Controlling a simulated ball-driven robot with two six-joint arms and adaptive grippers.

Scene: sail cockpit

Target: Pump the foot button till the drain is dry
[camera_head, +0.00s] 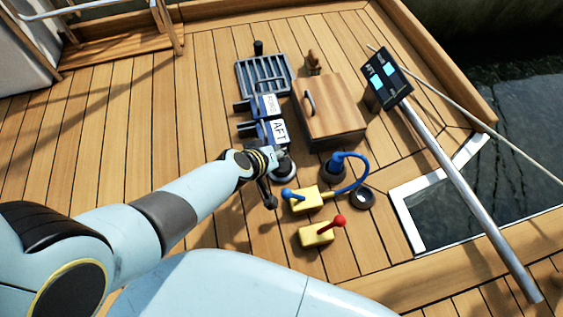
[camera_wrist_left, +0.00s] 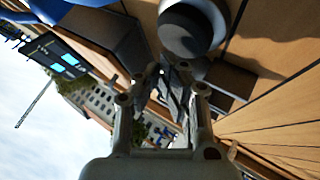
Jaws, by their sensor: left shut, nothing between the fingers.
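The slatted grey drain grate (camera_head: 264,76) lies in the deck beyond my left arm; I cannot tell whether it is wet. Two blue pieces with white labels, one reading AFT (camera_head: 279,131), stand in front of it. A round dark-and-pale piece (camera_head: 285,172), possibly the foot button, sits on the deck, partly hidden by my left gripper (camera_head: 277,153). A round grey piece (camera_wrist_left: 188,30), perhaps the same one, shows in the left wrist view beyond the fingertips (camera_wrist_left: 172,72). The left gripper is shut and empty; contact cannot be told. My right gripper is not in view.
A wooden box (camera_head: 331,108) with a handle stands right of the grate. Open deck lies left.

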